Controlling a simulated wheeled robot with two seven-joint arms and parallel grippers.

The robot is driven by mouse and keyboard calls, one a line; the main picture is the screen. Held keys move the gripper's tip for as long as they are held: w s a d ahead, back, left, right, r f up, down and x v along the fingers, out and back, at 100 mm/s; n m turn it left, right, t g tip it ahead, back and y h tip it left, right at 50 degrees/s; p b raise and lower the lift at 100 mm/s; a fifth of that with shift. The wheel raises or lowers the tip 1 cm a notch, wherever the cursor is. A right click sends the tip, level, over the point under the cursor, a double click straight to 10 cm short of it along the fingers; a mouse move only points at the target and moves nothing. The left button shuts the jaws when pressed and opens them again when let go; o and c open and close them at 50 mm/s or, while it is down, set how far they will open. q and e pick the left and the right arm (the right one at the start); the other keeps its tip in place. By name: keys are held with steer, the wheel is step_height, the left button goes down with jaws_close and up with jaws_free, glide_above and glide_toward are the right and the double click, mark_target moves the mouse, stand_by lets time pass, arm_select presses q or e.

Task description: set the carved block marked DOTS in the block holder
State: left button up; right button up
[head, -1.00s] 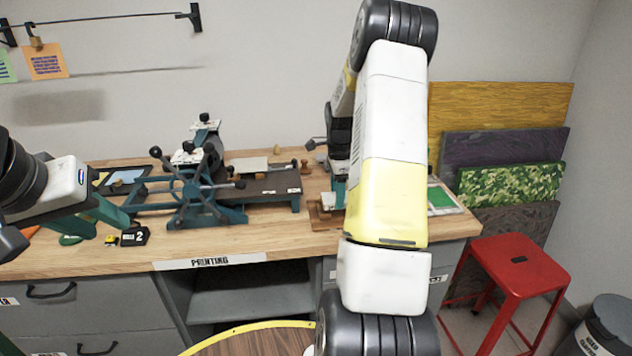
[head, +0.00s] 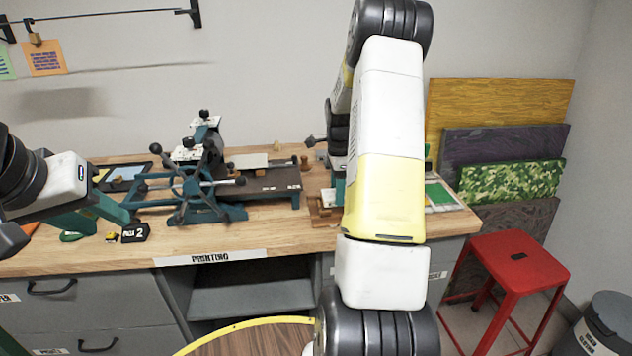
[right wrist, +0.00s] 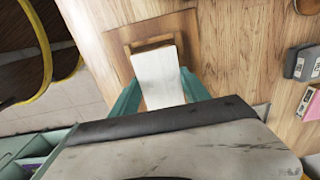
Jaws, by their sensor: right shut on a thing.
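In the right wrist view, a pale, flat-faced block (right wrist: 158,78) is between the teal fingers of my right gripper (right wrist: 160,94), which is shut on it. No marking is readable on its visible face. The brown wooden block holder (right wrist: 190,38) shows behind and around the block's far end. I cannot tell whether the block touches the holder's bottom or hangs just above it. In the head view, the block (head: 329,198) and holder (head: 318,214) show at the bench's front, partly hidden by my right arm. My left gripper (head: 92,217) looks open and empty at the left.
A teal press (head: 195,195) with a spoked wheel stands mid-bench. A black box marked 2 (head: 135,233) lies near the left front edge. A green-centred tray (head: 440,196) is to the right. A red stool (head: 515,258) stands right of the bench.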

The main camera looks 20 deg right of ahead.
steer(key=shift+f, duration=1.25)
stand_by(0.7)
steer(key=o, duration=1.5)
steer(key=shift+r, duration=0.1)
steer(key=shift+r, duration=3.9)
